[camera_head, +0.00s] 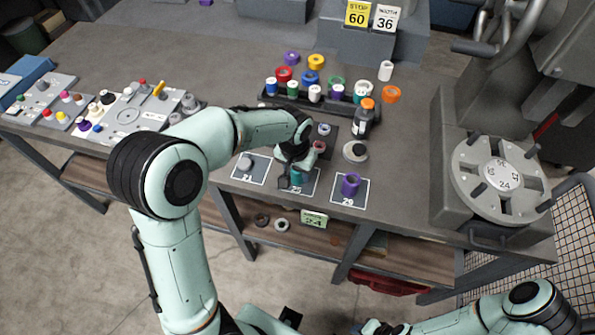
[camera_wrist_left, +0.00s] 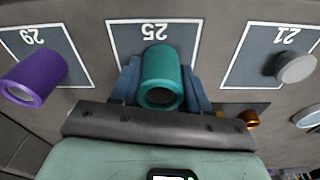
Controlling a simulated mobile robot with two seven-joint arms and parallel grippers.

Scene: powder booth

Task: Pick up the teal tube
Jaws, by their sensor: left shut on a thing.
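The teal tube (camera_head: 298,179) stands on the square marked 25 at the front of the grey table. In the left wrist view the teal tube (camera_wrist_left: 161,68) sits between the two blue fingers of my left gripper (camera_wrist_left: 162,86), which is shut on it. In the head view my left gripper (camera_head: 291,178) reaches down over the tube and hides part of it. I cannot tell whether the tube is clear of the table. My right arm shows at the bottom right; its dark end (camera_head: 375,327) is cut by the frame edge.
A purple tube (camera_head: 350,184) stands on the square marked 29 to the right. A pale grey round piece (camera_head: 246,163) is on the square marked 21. A dark bottle with an orange cap (camera_head: 363,120) and a rack of small coloured pots (camera_head: 304,104) are behind. A round dial fixture (camera_head: 497,173) stands right.

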